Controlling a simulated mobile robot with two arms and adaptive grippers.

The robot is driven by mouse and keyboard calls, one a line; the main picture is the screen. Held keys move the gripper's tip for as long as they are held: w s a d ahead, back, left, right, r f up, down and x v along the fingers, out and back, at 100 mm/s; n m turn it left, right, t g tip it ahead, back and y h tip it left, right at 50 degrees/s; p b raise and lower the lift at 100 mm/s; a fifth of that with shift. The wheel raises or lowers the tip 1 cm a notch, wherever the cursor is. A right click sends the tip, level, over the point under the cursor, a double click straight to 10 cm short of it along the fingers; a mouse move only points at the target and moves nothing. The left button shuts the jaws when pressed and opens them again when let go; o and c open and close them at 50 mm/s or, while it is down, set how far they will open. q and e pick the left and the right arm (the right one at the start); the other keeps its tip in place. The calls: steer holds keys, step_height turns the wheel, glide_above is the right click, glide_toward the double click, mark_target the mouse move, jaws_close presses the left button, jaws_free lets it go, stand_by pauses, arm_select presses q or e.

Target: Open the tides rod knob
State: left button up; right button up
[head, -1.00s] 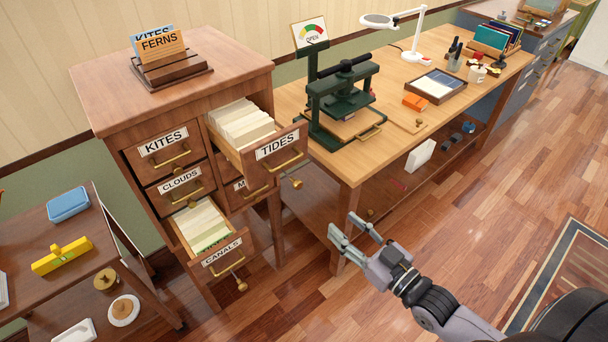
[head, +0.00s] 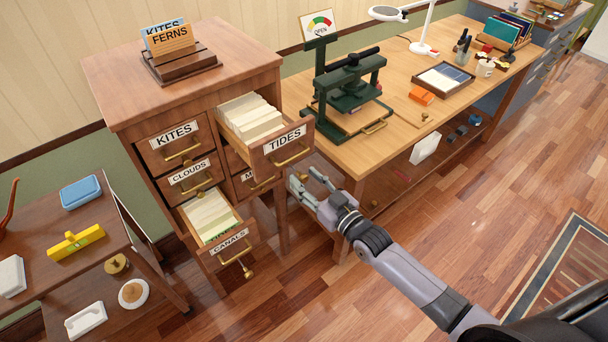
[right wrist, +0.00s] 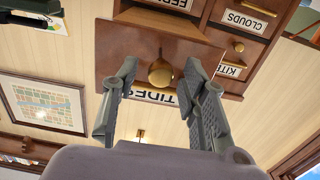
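The TIDES drawer (head: 268,153) is pulled out of the wooden card cabinet, full of cards. Its brass rod knob (right wrist: 160,73) shows as a round ball in the right wrist view, below the drawer front in the head view. My right gripper (head: 304,180) is just below the TIDES front, close to the knob. In the right wrist view its fingers (right wrist: 158,82) are open, one on each side of the knob with a gap to both. Depth to the knob is hard to judge. My left gripper is not in view.
The CANALS drawer (head: 228,250) is also pulled out lower down, with its own brass knob (head: 249,273). A workbench (head: 385,137) with a green press (head: 348,92) stands just right of the cabinet. A low shelf (head: 40,275) is at left. The floor in front is clear.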

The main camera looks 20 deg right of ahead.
steer(key=shift+w+a, duration=0.25)
steer(key=shift+w, duration=0.45)
steer(key=shift+c, duration=0.4)
jaws_close()
